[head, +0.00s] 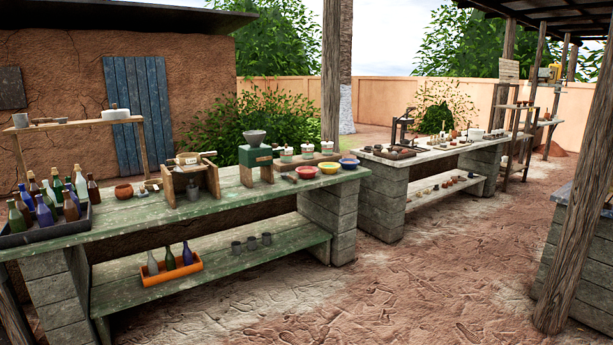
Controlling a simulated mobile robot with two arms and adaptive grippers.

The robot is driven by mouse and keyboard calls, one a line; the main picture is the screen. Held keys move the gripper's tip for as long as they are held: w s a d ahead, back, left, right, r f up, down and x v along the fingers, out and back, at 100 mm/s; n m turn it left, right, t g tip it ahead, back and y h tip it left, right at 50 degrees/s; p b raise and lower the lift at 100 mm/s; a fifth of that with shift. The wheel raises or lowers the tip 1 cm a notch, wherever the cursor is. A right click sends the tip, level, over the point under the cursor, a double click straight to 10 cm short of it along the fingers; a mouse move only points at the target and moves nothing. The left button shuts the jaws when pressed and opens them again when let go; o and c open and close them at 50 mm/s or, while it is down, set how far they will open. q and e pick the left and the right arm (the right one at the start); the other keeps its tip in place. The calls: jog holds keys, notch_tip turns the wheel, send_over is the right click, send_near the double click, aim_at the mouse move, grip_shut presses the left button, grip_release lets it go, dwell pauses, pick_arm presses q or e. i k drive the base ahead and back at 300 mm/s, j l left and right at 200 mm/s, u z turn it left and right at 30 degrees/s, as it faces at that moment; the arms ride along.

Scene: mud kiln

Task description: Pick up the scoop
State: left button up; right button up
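I cannot make out a scoop for certain. A small pale object (187,157) lies on top of an open wooden box frame (190,178) on the green plank table (128,214), but it is too small to tell what it is. A dark green box with a grey funnel (253,137) stands to the right of the frame. A round brown bowl (123,190) sits to its left. Neither of my grippers is in view.
A tray of bottles (50,229) fills the table's left end. Red, yellow and blue bowls (328,168) sit at its right end. An orange crate (170,270) is on the lower shelf. A wooden post (573,210) stands right; the dirt floor (400,285) between is clear.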

aim_at(289, 178)
jog(key=i+z, duration=0.15)
jog(key=i, duration=0.75)
